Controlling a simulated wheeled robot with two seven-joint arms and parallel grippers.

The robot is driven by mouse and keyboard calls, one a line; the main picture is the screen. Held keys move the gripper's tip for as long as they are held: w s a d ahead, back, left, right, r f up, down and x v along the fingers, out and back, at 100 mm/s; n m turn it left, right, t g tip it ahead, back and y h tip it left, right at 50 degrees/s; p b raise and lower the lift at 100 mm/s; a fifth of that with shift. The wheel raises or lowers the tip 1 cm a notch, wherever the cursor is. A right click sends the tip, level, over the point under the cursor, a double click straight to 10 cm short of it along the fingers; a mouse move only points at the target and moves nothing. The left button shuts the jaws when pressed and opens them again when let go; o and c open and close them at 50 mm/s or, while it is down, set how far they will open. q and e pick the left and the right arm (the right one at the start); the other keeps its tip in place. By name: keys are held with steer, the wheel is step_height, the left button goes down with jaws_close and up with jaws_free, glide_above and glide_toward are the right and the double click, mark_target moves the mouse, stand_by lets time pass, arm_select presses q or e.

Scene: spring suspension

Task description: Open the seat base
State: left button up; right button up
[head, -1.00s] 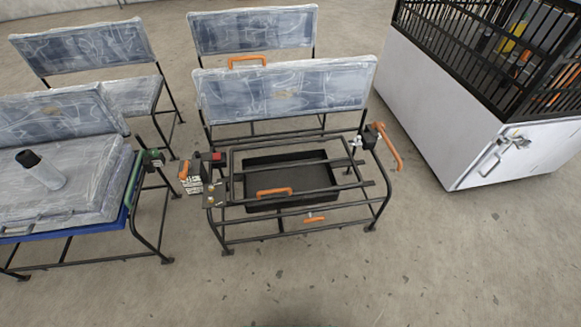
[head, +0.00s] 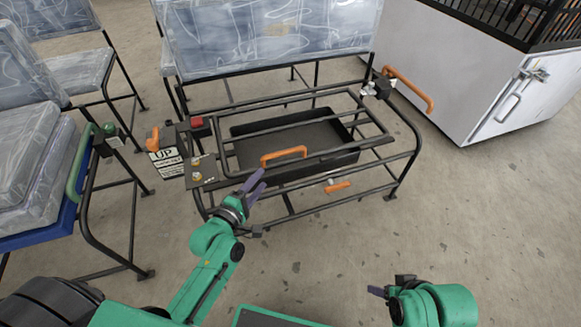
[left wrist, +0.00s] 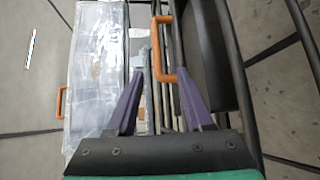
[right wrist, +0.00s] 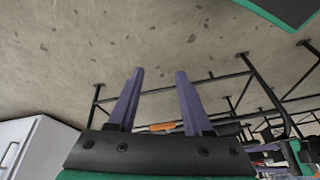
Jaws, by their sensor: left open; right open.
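The seat base (head: 232,160) is a black tubular frame on a bench, lying flat over a black tray (head: 318,136). An orange handle (head: 284,154) stands on its front bar. My left gripper (head: 254,186) is open and empty, just in front and to the left of this handle. In the left wrist view an orange handle (left wrist: 159,50) shows ahead, between and beyond the open fingers (left wrist: 162,78). My right gripper (head: 384,291) is low at the front right, away from the bench. The right wrist view shows its fingers (right wrist: 159,74) open and empty.
A smaller orange handle (head: 338,187) sits on the lower front bar and a large orange lever (head: 410,88) at the right. A red button (head: 199,123) and an "UP" sign (head: 166,158) are at the left. A white cabinet (head: 455,75) stands at right. The front floor is clear.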

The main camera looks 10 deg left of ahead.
arm_select(q)
steer(key=b, duration=0.2)
glide_toward(283, 155)
steer(key=x, duration=0.5)
steer(key=shift+a+f, duration=0.15)
steer(key=shift+a, duration=0.1)
steer(key=b+x, duration=0.2)
steer(key=x, duration=0.3)
steer(key=shift+w+d, duration=0.1)
steer(key=shift+w, duration=0.45)
arm_select(e)
steer(key=w+a+f+t+y, duration=0.3)
steer(key=a+f+t+y, duration=0.1)
steer(key=a, duration=0.5)
steer(key=shift+w+a+f+t, duration=0.35)
steer(key=shift+f+t, duration=0.25)
steer(key=shift+t, duration=0.6)
arm_select(q)
steer(key=shift+c, duration=0.4)
jaws_close()
